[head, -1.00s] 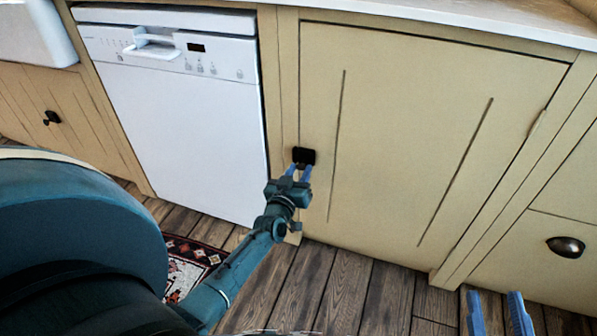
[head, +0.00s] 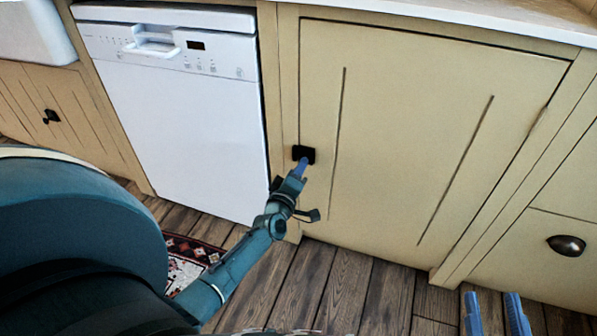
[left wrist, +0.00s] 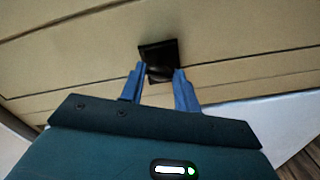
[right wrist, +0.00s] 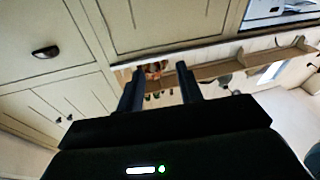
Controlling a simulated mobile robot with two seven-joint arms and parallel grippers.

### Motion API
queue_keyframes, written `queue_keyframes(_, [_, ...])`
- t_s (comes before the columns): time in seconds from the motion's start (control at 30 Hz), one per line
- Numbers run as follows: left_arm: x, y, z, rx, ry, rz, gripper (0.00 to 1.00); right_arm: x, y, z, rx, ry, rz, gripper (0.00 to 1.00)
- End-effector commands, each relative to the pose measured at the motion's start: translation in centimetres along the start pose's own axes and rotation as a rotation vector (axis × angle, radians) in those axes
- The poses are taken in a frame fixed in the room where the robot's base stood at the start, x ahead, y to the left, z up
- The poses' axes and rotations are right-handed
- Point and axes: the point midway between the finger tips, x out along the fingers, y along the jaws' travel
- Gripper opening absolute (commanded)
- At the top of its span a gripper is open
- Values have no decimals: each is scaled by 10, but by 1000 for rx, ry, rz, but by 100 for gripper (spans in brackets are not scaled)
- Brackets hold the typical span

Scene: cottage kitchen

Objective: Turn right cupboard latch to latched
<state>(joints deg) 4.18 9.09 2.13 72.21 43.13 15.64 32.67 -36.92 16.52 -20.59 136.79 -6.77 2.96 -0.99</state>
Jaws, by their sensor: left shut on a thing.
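The right cupboard (head: 405,130) has a closed cream door with a small black latch (head: 304,153) at its left edge. My left gripper (head: 302,168) is at the latch, its blue fingers rolled so that they overlap in the head view. In the left wrist view the fingertips sit on both sides of the black latch knob (left wrist: 159,70), shut on it, in front of a dark square plate (left wrist: 158,48). The fingers partly hide the knob, so I cannot tell its exact angle. My right gripper (head: 492,299) is open and empty, low at the right, away from the cupboard.
A white dishwasher (head: 170,110) stands left of the cupboard. A drawer with a dark cup handle (head: 566,246) is at the right. The worktop (head: 440,20) runs above. A patterned rug (head: 188,262) lies on the wooden floor (head: 340,290).

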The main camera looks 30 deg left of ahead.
Motion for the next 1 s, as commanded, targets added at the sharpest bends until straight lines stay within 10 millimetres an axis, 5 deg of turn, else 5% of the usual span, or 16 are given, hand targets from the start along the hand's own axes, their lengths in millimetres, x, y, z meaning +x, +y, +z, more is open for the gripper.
queue_keyframes(0.5, [0, -1, 1, -363, -1, 0, 9, 4, 0, -7, 23, 35, -1, 36])
queue_keyframes(1.0, [0, 0, 0, -443, -1, -1, 9, 4, -1, -4, 30, 28, -6, 36])
